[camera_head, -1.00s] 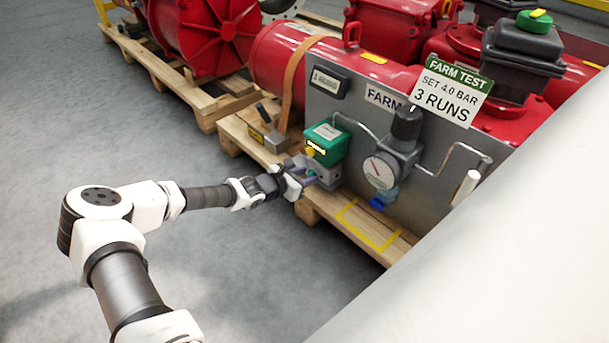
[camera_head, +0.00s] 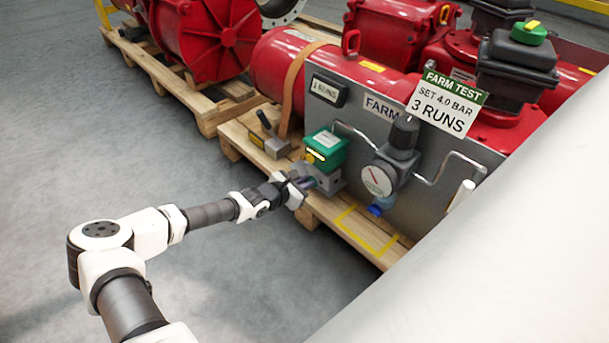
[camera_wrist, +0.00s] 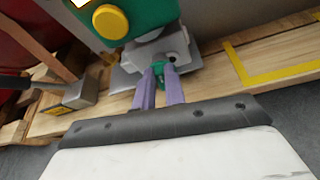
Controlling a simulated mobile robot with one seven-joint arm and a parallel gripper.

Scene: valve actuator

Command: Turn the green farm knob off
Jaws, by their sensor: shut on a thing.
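The green farm valve box (camera_head: 326,148) sits on a grey metal body in front of the FARM panel. A yellow round button (camera_wrist: 110,21) shows on its front in the wrist view. Below the box is a small green knob (camera_wrist: 159,70) on the grey block. My gripper (camera_head: 308,183) reaches in from the left, low in front of the box. In the wrist view, its two purple fingers (camera_wrist: 160,85) are shut on the green knob, one on each side. The fingers hide part of the knob.
A pressure gauge (camera_head: 377,180) with a blue fitting stands right of the box. A grey block with a dark lever (camera_head: 277,147) stands left of it on the wooden pallet. A yellow taped outline (camera_head: 368,230) marks bare pallet wood. The floor (camera_head: 230,275) is clear.

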